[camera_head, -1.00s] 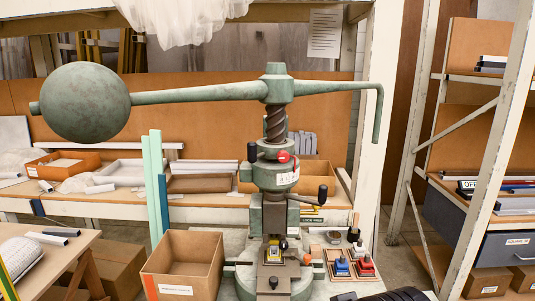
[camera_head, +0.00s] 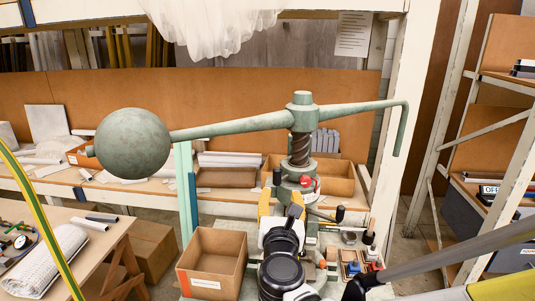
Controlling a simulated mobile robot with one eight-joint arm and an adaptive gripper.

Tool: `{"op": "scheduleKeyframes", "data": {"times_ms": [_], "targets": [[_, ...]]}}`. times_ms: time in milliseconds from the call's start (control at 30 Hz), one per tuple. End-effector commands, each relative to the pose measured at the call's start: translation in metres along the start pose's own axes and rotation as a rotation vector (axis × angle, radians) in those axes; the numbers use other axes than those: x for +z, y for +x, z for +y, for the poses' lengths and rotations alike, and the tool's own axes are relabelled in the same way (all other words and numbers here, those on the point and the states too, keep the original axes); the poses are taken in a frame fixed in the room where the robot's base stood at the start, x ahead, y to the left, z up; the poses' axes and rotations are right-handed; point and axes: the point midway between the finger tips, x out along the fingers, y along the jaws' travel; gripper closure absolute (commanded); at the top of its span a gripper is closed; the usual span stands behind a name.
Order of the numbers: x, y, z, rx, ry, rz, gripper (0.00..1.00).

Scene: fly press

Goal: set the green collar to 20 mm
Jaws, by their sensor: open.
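The green fly press stands in the middle of the body camera view, with a ball weight (camera_head: 133,143) on its long arm. The green collar (camera_head: 297,171) sits around the foot of the dark screw (camera_head: 301,148), at the top of the press body. A red round part (camera_head: 309,181) and a black knob (camera_head: 277,177) are close by it. No scale reading can be made out.
An open cardboard box (camera_head: 211,262) stands left of the press. A pale green upright post (camera_head: 185,190) rises behind it. Small red and blue blocks (camera_head: 352,268) lie at the right. A shelf rack (camera_head: 480,140) stands far right, and a wooden table (camera_head: 85,240) at left.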

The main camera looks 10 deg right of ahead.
Motion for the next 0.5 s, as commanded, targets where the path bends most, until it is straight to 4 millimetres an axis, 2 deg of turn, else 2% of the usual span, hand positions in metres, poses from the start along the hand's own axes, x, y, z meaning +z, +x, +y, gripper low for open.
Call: {"op": "scheduleKeyframes", "data": {"times_ms": [67, 167, 500], "targets": [[0.005, 0.002, 0.009, 0.02, -0.071, -0.019, 0.55], [0.004, 0.009, 0.011, 0.023, -0.098, -0.027, 0.55], [0.005, 0.074, 0.011, 0.021, -0.092, -0.025, 0.55]]}}
